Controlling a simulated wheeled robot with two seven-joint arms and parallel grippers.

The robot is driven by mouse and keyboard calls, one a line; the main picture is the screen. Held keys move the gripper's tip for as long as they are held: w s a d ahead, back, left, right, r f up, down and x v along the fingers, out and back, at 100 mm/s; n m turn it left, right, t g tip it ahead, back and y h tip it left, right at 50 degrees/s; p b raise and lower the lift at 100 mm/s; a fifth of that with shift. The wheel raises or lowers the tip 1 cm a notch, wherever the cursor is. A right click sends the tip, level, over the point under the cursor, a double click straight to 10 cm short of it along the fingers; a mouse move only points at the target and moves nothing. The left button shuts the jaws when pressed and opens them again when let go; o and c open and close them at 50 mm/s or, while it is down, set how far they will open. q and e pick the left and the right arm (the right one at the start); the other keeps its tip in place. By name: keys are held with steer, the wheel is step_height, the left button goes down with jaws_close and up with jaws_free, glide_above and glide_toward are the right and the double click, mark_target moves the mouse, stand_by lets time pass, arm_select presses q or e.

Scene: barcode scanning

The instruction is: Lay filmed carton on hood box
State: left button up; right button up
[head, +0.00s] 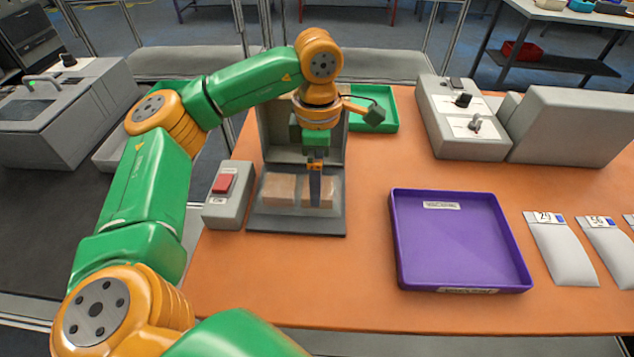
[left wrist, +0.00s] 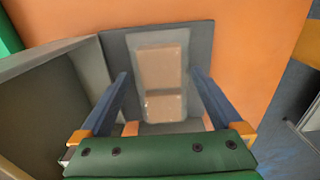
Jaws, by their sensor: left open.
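The hood box (head: 265,228) is a grey stand with a flat base plate and an upright hood at the back. The filmed carton (head: 279,190), tan under a clear film, lies flat on the base plate. My right gripper is out of view.
A grey box with a red button (head: 226,183) stands left of the hood box. A purple tray (head: 455,250) lies to the right, with several white pouches (head: 560,250) beyond it. A green tray (head: 383,122) and a grey machine (head: 460,140) stand at the back. Orange table between is clear.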

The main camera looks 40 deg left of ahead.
arm_select(q)
step_height(320, 180, up, 9)
steer(key=p, duration=0.2)
stand_by(0.3)
